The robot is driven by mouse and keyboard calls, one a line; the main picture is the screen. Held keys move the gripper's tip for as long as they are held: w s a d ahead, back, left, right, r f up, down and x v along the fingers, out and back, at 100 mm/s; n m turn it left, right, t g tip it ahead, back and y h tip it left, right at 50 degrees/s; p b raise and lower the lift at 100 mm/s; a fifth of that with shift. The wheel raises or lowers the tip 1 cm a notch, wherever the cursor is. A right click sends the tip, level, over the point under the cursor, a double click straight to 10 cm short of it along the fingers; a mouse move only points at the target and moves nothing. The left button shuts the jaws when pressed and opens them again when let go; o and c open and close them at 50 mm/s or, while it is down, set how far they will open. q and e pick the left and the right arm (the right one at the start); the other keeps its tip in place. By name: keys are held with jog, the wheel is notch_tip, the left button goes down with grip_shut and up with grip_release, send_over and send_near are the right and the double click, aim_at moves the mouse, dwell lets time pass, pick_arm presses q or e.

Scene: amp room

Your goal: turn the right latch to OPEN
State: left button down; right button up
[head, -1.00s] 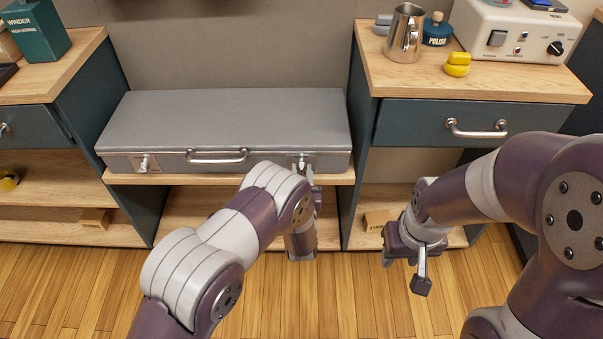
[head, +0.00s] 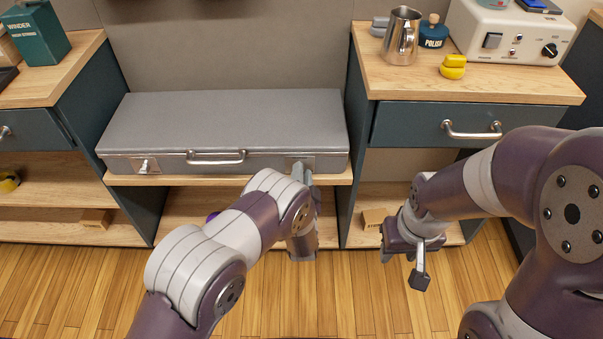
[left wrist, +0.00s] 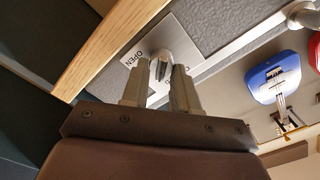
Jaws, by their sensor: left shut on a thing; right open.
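The grey case (head: 225,118) lies closed on the middle shelf with its handle and latches facing me. My left gripper (head: 303,172) is at the right end of the case front and mostly covers the right latch in the head view. In the left wrist view the latch (left wrist: 160,66) is a pale metal knob on a plate, between the two fingertips of my left gripper (left wrist: 162,82). The fingers are shut on it. A label reading OPEN (left wrist: 132,56) is beside it. My right gripper (head: 408,265) is open and empty, low at the right, away from the case.
The left latch (head: 145,166) and the handle (head: 216,157) are on the case front. The wooden shelf edge (head: 215,180) runs just below. Cabinets stand on both sides; the right one (head: 470,88) holds a metal pitcher (head: 402,36) and a yellow item (head: 453,66).

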pick_arm(q)
jog(key=shift+d+f+m+p, duration=0.1)
jog(key=shift+f+m+p, duration=0.1)
jog(key=shift+m, duration=1.7)
jog(key=shift+f+m+p, duration=0.1)
jog(key=shift+m+p, duration=0.1)
jog(key=shift+m, duration=1.7)
jog(key=c, duration=0.9)
grip_release()
jog(key=shift+s, duration=0.15)
jog(key=s+p, duration=0.3)
jog(key=s, duration=0.9)
jog(key=shift+s, duration=0.25)
